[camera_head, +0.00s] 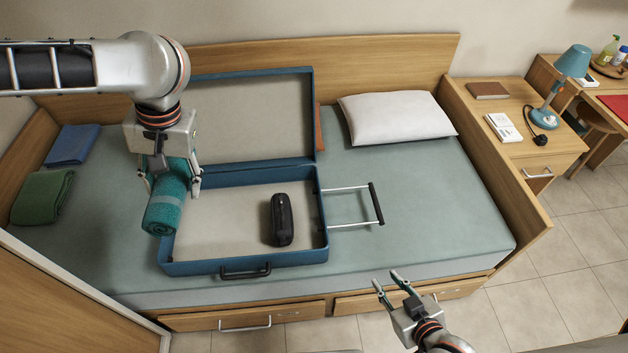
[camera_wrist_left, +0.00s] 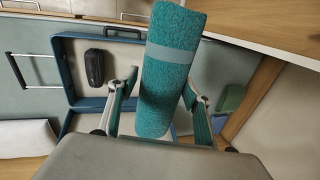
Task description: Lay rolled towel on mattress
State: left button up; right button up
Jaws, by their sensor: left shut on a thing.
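A teal rolled towel (camera_head: 167,203) with a paler band hangs tilted in my left gripper (camera_head: 172,180), which is shut on it. The towel also shows in the left wrist view (camera_wrist_left: 168,75), between the two fingers of my left gripper (camera_wrist_left: 160,105). In the head view the towel overlaps the left wall of the open suitcase; its height above the bed cannot be told exactly. The pale green mattress (camera_head: 440,200) lies under the suitcase. My right gripper (camera_head: 388,284) is open and empty, in front of the bed's near edge.
The open blue suitcase (camera_head: 245,262) holds a black case (camera_head: 282,220); its handle (camera_head: 376,204) extends right. A green folded cloth (camera_head: 42,197) and a blue one (camera_head: 72,145) lie at the left. A white pillow (camera_head: 397,117) lies at the back. Mattress right of the suitcase is clear.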

aim_at(437, 212)
jog(key=k+z, duration=0.4)
jog(key=z, duration=0.2)
jog(key=i+l+z, duration=0.15)
jog(key=z, duration=1.1)
jog(key=i+j, duration=0.15)
jog(key=i, duration=0.15)
jog(key=i+j, duration=0.15)
jog(key=i, duration=0.2)
